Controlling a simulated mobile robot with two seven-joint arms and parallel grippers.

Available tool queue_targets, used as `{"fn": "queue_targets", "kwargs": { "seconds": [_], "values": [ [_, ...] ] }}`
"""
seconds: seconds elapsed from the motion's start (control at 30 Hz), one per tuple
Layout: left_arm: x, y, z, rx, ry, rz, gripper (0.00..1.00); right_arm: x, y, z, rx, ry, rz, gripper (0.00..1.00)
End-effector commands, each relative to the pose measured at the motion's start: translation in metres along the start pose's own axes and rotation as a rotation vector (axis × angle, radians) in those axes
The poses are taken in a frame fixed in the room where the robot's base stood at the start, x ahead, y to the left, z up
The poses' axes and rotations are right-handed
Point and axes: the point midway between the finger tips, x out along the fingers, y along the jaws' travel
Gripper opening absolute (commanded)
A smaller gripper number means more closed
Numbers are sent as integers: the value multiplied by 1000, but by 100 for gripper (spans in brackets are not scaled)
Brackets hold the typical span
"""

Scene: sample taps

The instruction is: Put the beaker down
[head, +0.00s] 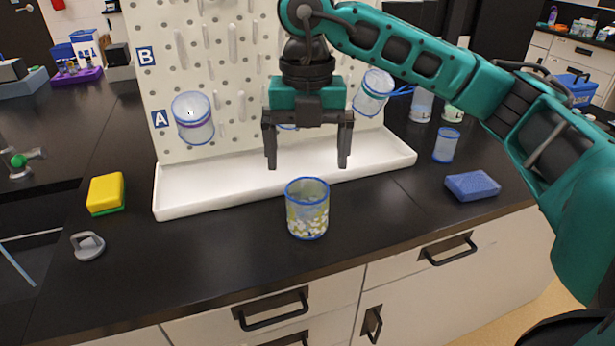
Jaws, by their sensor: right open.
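A beaker (307,210) with a blue rim and yellowish, white-spotted contents stands upright on the black counter, in front of the white tray. My right gripper (307,150) is above and just behind the beaker in the picture, with its fingers pointing down. Its two fingers are wide apart with nothing between them, and they do not appear to touch the beaker. My left gripper is not in view.
A white pegboard (243,60) with hung beakers (193,118) rises behind the white tray (215,196). A yellow sponge (105,193) and grey object (88,246) lie left. A blue sponge (472,186) and small beaker (446,146) are right. The counter beside the beaker is clear.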

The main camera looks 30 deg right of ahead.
Motion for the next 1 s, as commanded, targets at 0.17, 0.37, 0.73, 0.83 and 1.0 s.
{"fn": "queue_targets", "kwargs": {
  "seconds": [0.17, 0.37, 0.73, 0.83, 1.0],
  "values": [
    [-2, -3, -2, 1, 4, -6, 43, -27, 0, 0, 1, -1, 1, 98],
    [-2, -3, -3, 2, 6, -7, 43, -36, 0, 0, 0, 0, 1, 98],
    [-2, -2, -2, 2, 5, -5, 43, -36, 0, 0, 1, 0, 0, 98],
    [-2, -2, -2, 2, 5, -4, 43, -35, 0, 0, 1, 0, 0, 98],
    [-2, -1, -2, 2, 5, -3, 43, -35, 0, 0, 1, 0, 0, 98]
  ]
}}
